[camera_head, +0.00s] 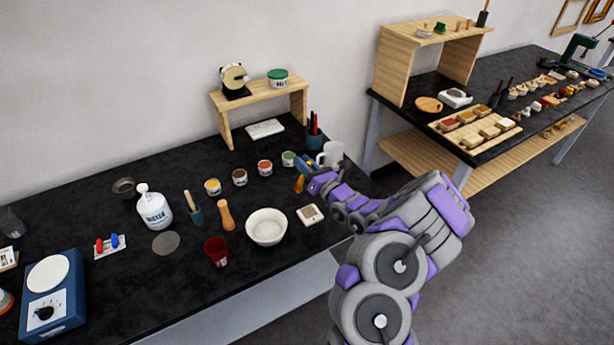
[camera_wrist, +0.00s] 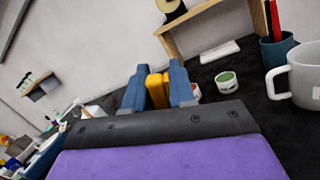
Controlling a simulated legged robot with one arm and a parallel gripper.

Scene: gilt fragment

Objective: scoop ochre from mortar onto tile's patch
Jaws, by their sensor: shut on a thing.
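The mortar, a white bowl (camera_head: 266,227), stands near the front edge of the black table; I cannot make out ochre inside it. The tile (camera_head: 310,214) is a small pale square with a darker patch, lying flat just right of the bowl. My gripper (camera_head: 306,166) is behind the tile, beside a white mug. Its blue fingers (camera_wrist: 157,86) are shut on a yellow-orange tool (camera_wrist: 155,91), probably the scoop. The tool also shows hanging below the fingers in the head view (camera_head: 299,184); its far end is hard to make out.
A white mug (camera_head: 331,153) stands close to my gripper, with a pen cup (camera_head: 314,138) behind it. Small paint jars (camera_head: 240,177) form a row behind the bowl. A wooden pestle (camera_head: 226,215) and red cup (camera_head: 215,251) are left of the bowl.

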